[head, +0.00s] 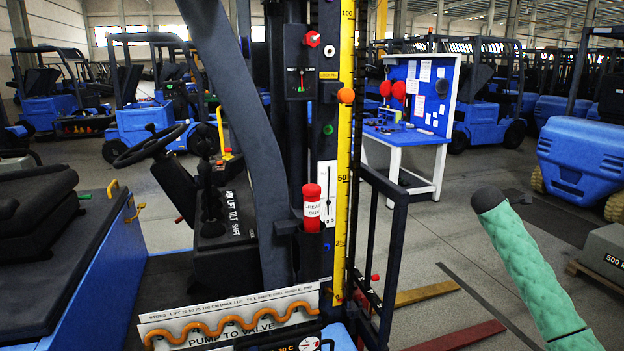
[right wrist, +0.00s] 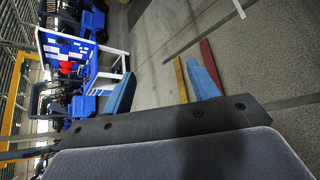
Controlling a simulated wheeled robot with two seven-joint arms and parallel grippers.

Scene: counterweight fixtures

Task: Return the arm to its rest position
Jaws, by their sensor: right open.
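My right gripper (right wrist: 160,72) shows in the right wrist view as two blue fingers standing well apart. It is open, with nothing between the fingers. The floor and a workbench lie beyond it, and it touches nothing that I can see. In the head view I cannot make out this gripper. A green textured bar with a dark grey end (head: 530,268) slants in from the lower right there, with clear air around its tip. I cannot tell whether it is part of my arm. My left gripper is not in view.
A forklift mast with a yellow scale (head: 345,150) and a red cylinder (head: 311,208) fills the middle. A blue-backed workbench (head: 415,136) stands behind. Red (head: 460,338) and yellow (head: 425,294) strips lie on the floor. A grey weight block (head: 606,252) sits at right.

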